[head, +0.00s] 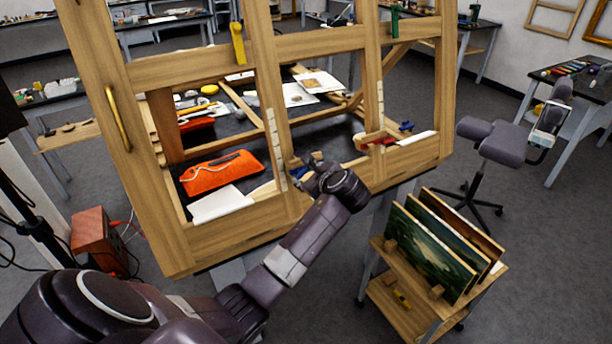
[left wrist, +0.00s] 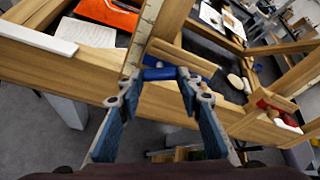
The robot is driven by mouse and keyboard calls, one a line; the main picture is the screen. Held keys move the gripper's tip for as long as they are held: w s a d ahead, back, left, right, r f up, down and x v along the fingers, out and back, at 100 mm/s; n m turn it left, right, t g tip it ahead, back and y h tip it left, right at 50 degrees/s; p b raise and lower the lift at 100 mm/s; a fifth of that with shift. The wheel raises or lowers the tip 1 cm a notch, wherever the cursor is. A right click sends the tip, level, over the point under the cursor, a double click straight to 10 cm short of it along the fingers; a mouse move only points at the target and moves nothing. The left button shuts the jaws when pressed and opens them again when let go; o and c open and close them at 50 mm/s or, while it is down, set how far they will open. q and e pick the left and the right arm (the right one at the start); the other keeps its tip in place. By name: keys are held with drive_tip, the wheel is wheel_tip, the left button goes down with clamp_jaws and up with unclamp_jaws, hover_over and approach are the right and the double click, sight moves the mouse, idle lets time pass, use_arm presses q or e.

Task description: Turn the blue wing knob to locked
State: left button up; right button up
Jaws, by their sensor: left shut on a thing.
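A wooden easel-like frame (head: 225,240) fills the middle of the head view. My left gripper (head: 303,170) reaches the foot of its middle post, with the forearm hiding part of this spot. In the left wrist view the left gripper (left wrist: 163,80) is shut on the blue wing knob (left wrist: 160,73), which lies crosswise between the fingertips against the wood. I cannot tell from these views whether the knob stands at locked. A second blue piece (head: 407,126) shows further right on the frame. My right gripper is not in view.
A yellow knob (head: 238,42), a green knob (head: 394,20) and a red piece (head: 375,141) sit on the frame. An orange pouch (head: 222,172) lies behind it. A wooden cart (head: 408,312) with paintings stands at the right, near a grey chair (head: 492,140).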

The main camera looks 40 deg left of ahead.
use_arm(q)
drive_tip(key=m, duration=0.2)
drive_tip(key=m+g, duration=0.1)
drive_tip(key=m, duration=0.1)
drive_tip(key=shift+w+g, duration=0.1)
drive_tip(key=shift+g, duration=0.2)
drive_tip(key=shift+m+y, duration=0.3)
drive_tip(key=o, duration=1.2)
drive_tip(key=shift+c, duration=0.2)
drive_tip(key=v, duration=1.2)
drive_tip(key=shift+w, duration=0.1)
